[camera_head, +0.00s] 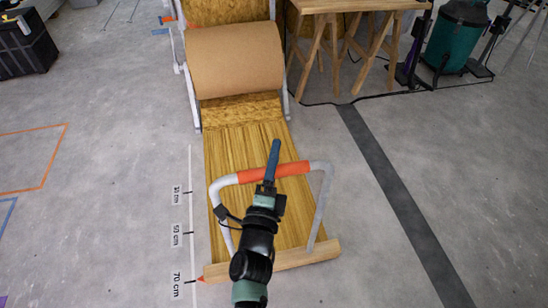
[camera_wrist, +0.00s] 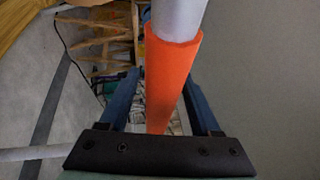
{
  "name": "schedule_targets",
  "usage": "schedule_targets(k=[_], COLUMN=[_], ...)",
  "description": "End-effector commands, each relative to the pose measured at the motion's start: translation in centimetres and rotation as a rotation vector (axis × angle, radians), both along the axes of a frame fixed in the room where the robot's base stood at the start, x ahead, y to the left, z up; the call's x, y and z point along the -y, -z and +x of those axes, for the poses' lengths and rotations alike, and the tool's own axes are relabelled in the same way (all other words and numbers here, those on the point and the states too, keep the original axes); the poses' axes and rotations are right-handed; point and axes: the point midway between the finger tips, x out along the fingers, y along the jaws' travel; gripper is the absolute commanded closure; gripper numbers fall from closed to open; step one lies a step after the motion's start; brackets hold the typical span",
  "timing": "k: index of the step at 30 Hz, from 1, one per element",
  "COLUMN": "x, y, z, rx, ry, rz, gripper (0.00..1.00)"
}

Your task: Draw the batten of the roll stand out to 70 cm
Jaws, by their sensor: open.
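The batten (camera_head: 298,258) is a pale wooden bar across the front end of the drawn-out wood-grained sheet (camera_head: 235,165). A red pointer (camera_head: 201,280) at its left end is level with the 70 cm mark (camera_head: 174,279) on the floor scale. A grey hoop handle (camera_head: 324,195) with an orange grip (camera_head: 291,168) rises from the batten. My gripper (camera_head: 272,165) is at the orange grip. In the wrist view my gripper (camera_wrist: 160,90) is open, with its blue fingers on either side of the orange grip (camera_wrist: 170,80). Contact cannot be told.
The roll (camera_head: 236,60) sits in its stand at the back. A wooden trestle table (camera_head: 345,8) and a green canister (camera_head: 457,38) stand at the back right. A black crate (camera_head: 24,45) is at the far left. The floor beside the sheet is clear.

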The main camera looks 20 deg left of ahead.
Motion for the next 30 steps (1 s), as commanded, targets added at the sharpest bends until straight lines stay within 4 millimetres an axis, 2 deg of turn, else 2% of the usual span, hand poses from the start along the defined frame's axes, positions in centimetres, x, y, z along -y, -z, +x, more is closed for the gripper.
schedule_targets(k=[4,8,21,25,30], x=[0.1,0.3,1.9,2.2,2.4], y=[0.1,0.4,1.8,2.1,2.3], z=[-0.3,-1.5,-9.7,-11.4,-12.4], rx=[0.000,-0.002,-0.005,-0.003,-0.001], ry=[0.000,0.001,-0.001,-0.001,-0.001], rz=[0.000,0.001,-0.001,0.000,0.000], gripper=[0.36,0.36,0.36,0.36,0.36])
